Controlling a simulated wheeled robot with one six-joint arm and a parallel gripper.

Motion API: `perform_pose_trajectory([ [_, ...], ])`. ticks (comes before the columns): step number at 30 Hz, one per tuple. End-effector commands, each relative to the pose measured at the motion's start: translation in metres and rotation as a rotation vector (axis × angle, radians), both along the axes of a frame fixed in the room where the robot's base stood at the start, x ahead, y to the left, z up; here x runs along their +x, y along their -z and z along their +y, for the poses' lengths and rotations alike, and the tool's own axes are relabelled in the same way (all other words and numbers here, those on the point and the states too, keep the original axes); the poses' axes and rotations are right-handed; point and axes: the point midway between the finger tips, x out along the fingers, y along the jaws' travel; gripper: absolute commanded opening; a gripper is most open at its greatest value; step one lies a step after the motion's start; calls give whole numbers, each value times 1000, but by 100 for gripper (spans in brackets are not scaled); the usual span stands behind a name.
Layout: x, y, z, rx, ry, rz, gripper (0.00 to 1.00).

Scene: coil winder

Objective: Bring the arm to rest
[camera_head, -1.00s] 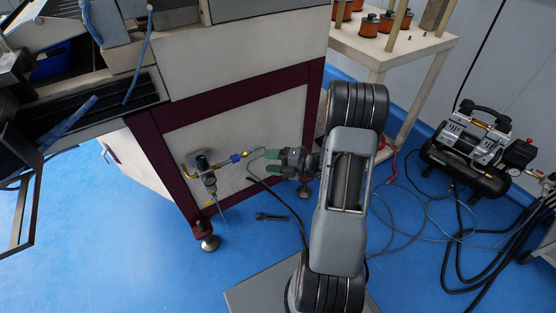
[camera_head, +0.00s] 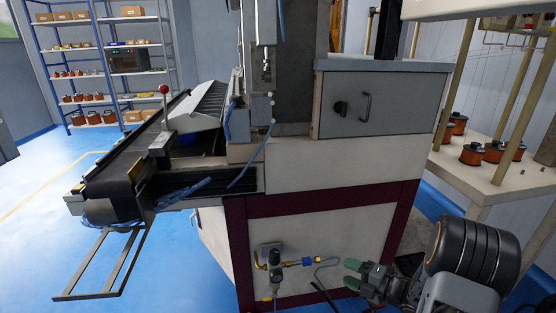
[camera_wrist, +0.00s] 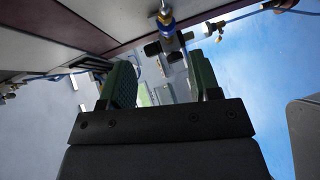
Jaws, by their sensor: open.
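My gripper (camera_head: 352,274) is at the lower right of the head view, in front of the coil winder's lower panel. Its green-padded fingers are apart and point left toward the air fitting (camera_head: 275,258) with its blue and brass connector on that panel. In the wrist view the two green fingers (camera_wrist: 163,85) stand apart with nothing held between them. The blue connector (camera_wrist: 167,25) shows beyond the fingertips there. In the head view a grey hose end lies close to the fingertips; I cannot tell whether they touch.
The coil winder (camera_head: 345,165) fills the middle, with a conveyor (camera_head: 130,165) on its left. A table (camera_head: 470,180) with orange spools stands at the right, near my arm. Shelves (camera_head: 100,62) stand at the back left.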

Motion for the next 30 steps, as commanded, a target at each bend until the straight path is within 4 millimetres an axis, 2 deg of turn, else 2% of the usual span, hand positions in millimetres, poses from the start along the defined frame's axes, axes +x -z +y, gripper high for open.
perform_pose_trajectory([
  [1,11,-31,0,-35,48,26,57],
  [2,18,-45,-1,-57,92,53,57],
  [5,42,-103,-7,-110,298,156,57],
  [6,49,-130,-11,-113,399,202,57],
  [8,54,-170,-16,-99,558,274,57],
  [9,54,-196,-18,-73,662,320,57],
  [11,48,-234,-20,-15,819,394,57],
  [12,42,-259,-19,37,917,444,57],
  [15,14,-313,-10,194,1140,587,57],
  [19,-32,-366,13,414,1360,794,57],
  [24,-92,-409,55,639,1523,1078,57],
  [27,-119,-423,75,712,1571,1212,57],
  [30,-137,-431,89,751,1599,1303,57],
])
